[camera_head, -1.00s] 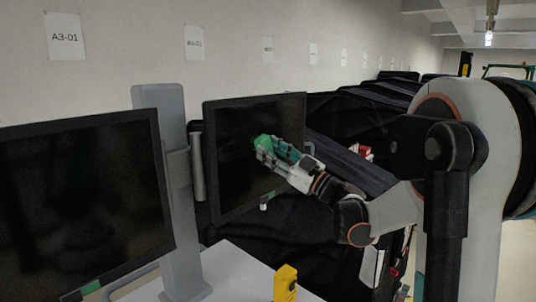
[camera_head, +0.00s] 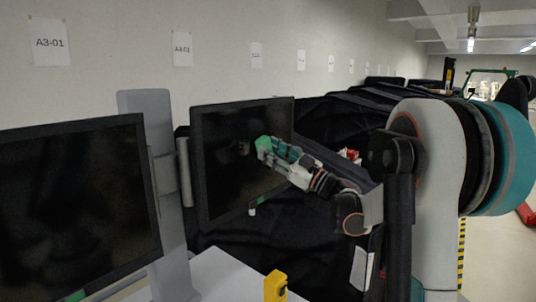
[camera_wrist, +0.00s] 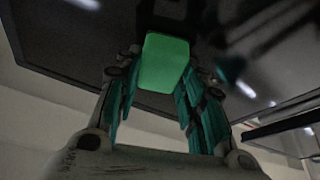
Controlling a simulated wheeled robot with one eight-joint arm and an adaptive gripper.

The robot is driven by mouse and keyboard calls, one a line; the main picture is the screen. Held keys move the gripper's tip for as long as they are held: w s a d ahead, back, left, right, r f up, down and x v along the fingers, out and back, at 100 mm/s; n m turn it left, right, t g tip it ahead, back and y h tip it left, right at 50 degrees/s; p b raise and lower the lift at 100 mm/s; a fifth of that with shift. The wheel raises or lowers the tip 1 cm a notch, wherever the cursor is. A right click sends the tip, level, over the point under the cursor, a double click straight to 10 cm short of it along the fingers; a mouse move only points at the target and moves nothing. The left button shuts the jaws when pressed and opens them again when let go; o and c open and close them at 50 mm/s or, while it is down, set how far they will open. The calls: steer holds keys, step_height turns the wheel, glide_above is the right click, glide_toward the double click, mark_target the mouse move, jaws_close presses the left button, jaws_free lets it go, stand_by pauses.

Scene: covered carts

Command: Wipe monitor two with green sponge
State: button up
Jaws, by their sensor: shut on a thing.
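Two dark monitors stand on a grey post. One monitor (camera_head: 75,205) is at the left, and the other (camera_head: 225,175) is at the middle, angled. Which one is monitor two cannot be read. My gripper (camera_head: 270,149) is in front of the middle monitor, toward its right side. It is shut on the green sponge (camera_head: 263,144). In the wrist view the sponge (camera_wrist: 165,62) sits between the teal fingers of my gripper (camera_wrist: 162,85), against the dark screen (camera_wrist: 225,45). I cannot tell whether the sponge touches the screen.
The grey post (camera_head: 160,190) stands between the monitors on a white table (camera_head: 225,280). A yellow object (camera_head: 275,286) is at the table's front. Black covered carts (camera_head: 345,115) run behind, along the wall. Open floor shows at the right.

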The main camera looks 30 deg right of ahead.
steer(key=shift+w+d, duration=0.3)
steer(key=shift+d, duration=0.4)
steer(key=shift+w+d, duration=0.3)
steer(key=shift+d, duration=0.45)
steer(key=shift+w+d, duration=0.3)
steer(key=shift+d, duration=0.4)
steer(key=shift+s+d, duration=0.35)
steer(key=shift+s, duration=0.55)
steer(key=shift+s+d, duration=0.4)
steer(key=shift+s, duration=0.45)
steer(key=shift+s+d, duration=0.35)
steer(key=shift+s, duration=0.55)
steer(key=shift+s, duration=0.15)
steer(key=shift+s+d, duration=0.3)
steer(key=shift+s, duration=0.35)
steer(key=shift+s+d, duration=0.25)
steer(key=shift+s, duration=0.35)
